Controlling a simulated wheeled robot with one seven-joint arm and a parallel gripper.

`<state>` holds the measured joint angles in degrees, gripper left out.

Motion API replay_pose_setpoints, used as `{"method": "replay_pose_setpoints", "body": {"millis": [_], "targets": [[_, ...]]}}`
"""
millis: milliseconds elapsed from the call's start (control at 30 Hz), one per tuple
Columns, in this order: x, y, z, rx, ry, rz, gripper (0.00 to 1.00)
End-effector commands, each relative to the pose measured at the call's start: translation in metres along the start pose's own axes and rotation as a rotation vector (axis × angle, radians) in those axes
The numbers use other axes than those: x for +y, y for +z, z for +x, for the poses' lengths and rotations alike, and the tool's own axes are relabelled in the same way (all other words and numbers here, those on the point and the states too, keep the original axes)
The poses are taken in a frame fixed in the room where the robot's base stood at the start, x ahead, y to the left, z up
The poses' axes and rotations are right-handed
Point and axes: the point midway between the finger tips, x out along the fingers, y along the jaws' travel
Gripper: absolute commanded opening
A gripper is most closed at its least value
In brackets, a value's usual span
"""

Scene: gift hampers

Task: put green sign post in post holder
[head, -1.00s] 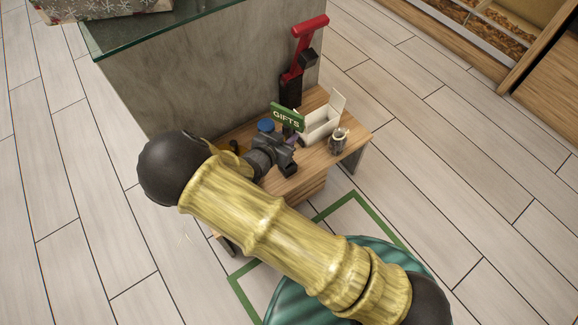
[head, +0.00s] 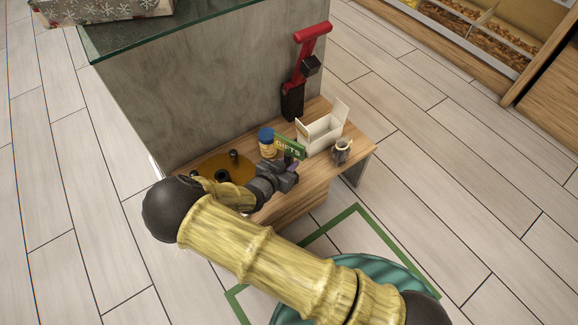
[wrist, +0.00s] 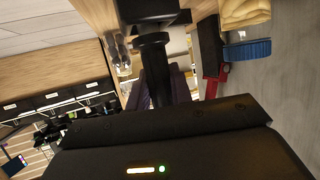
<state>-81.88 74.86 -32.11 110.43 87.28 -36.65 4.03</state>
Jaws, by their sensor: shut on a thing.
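The green sign post shows its board lettered "GIFTS" (head: 289,147) in the head view. My gripper (head: 287,172) is just below the board and shut on the sign's post; the post itself is mostly hidden by the jaws. The board is partly covered by the gripper. A mustard round plate with black upright sockets (head: 222,176), which looks like the post holder, stands on the wooden table left of my gripper, partly behind my arm. In the wrist view the dark jaws (wrist: 155,60) fill the upper middle and the sign board cannot be made out.
A blue-lidded jar (head: 267,143) stands close left of the sign. An open white box (head: 321,133), a small metal-and-glass jar (head: 342,151) and a red-and-black tool (head: 299,75) are to the right and behind. A grey counter wall (head: 200,105) backs the table (head: 310,172).

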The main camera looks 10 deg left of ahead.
Motion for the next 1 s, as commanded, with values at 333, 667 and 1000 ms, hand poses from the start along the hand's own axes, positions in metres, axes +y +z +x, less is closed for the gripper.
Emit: {"method": "replay_pose_setpoints", "body": {"millis": [333, 667, 1000], "targets": [[-0.0005, 0.0056, 0.0025, 0.001, -0.001, 0.0, 0.0], [-0.0003, 0.0076, 0.0033, 0.0, -0.001, 0.0, 0.43], [-0.0008, 0.0038, -0.0062, -0.001, -0.002, 0.001, 0.43]]}}
